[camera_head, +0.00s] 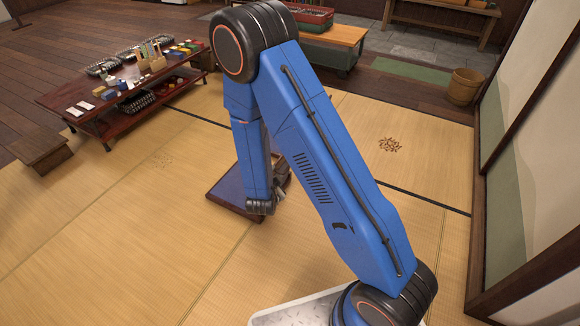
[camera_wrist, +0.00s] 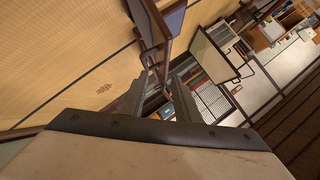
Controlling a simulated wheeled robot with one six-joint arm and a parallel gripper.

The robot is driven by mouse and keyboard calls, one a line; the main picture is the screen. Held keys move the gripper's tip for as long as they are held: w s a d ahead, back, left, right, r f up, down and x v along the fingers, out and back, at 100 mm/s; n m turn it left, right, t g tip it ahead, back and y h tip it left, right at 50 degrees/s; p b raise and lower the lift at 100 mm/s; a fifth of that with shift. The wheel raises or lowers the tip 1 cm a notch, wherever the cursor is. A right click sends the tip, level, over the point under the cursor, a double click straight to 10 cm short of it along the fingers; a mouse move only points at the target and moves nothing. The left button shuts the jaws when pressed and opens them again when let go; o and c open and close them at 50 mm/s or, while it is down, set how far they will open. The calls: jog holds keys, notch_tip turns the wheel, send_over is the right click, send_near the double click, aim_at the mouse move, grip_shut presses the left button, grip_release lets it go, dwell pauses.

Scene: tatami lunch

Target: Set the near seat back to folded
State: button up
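The near seat is a low piece with a blue-purple pad and a dark brown frame (camera_head: 238,206) on the tatami, partly hidden behind my arm. In the wrist view its brown frame edge (camera_wrist: 148,24) comes down from the top, with the purple pad (camera_wrist: 174,18) beside it. My gripper (camera_wrist: 162,76) has its two fingers apart, and the lower end of the brown edge shows between or just beyond the tips. I cannot tell whether they touch it. In the head view my gripper (camera_head: 283,174) is mostly hidden by my arm. The angle of the back is unclear.
A low dark red table (camera_head: 100,92) with small goods stands at the far left, a small brown stool (camera_head: 40,146) at its near end. A bench with a red crate (camera_head: 305,22) stands behind. A wooden bucket (camera_head: 465,86) is at right, near the sliding wall. The near tatami is clear.

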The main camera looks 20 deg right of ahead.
aim_at(289, 167)
jog(key=shift+s+d+f+t+h, duration=0.75)
jog(key=shift+s+f+h, duration=0.55)
jog(key=shift+f, duration=1)
jog(key=shift+m, duration=0.3)
jog(key=x, duration=1.7)
jog(key=shift+w+f, duration=0.1)
jog(key=shift+f, duration=0.05)
grip_shut()
